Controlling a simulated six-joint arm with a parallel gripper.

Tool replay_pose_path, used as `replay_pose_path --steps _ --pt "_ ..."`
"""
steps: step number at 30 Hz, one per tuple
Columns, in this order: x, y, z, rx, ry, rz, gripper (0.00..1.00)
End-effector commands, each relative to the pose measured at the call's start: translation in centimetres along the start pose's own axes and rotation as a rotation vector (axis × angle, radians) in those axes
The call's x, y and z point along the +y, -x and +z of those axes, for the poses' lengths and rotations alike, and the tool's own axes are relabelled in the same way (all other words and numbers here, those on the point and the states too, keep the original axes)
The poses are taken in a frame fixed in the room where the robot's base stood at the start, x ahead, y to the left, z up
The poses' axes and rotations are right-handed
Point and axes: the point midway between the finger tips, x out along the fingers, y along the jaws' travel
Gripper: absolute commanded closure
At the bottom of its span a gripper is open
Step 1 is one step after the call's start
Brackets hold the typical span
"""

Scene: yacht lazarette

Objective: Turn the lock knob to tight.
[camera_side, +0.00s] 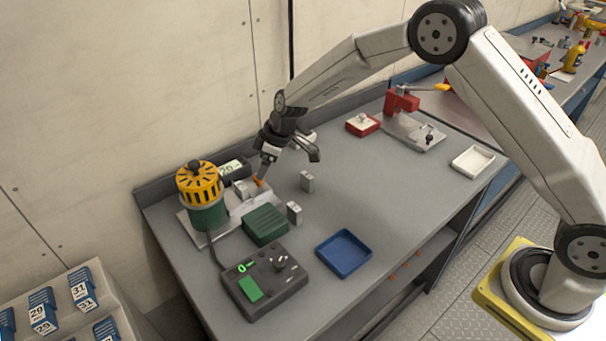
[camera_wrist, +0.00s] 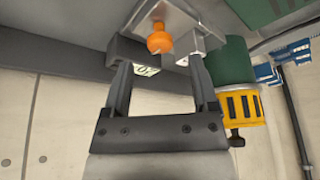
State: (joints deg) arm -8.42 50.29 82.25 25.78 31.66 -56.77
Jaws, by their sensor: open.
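An orange knob (camera_side: 258,181), most likely the lock knob, sits on a light metal fixture (camera_side: 232,208) beside a yellow-and-green motor-like unit (camera_side: 201,190). No tight marking on it can be read. In the wrist view the orange knob (camera_wrist: 159,40) shows round and clear, just beyond the fingertips and between their lines. My gripper (camera_side: 288,154) is tilted above and to the right of the knob in the side view. Its two fingers are spread, with nothing between them in the wrist view (camera_wrist: 160,66). They look apart from the knob.
A small display (camera_side: 231,167) stands behind the fixture. A green block (camera_side: 265,225), small metal blocks (camera_side: 307,182) and a grey control box (camera_side: 266,285) lie nearby. A blue tray (camera_side: 343,233) stands at the front. The bench middle right is clear.

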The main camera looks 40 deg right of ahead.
Motion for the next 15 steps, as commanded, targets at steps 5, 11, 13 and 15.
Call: replay_pose_path --steps 5,11,13,15 --pt "0.0 -1.9 0.0 -0.001 0.0 -0.001 0.24" --pt "0.0 -3.1 0.0 0.0 0.001 0.0 0.24" --pt "0.0 -3.3 0.0 0.0 0.001 0.0 0.24" --pt "0.0 -3.4 0.0 0.0 0.001 0.0 0.24"
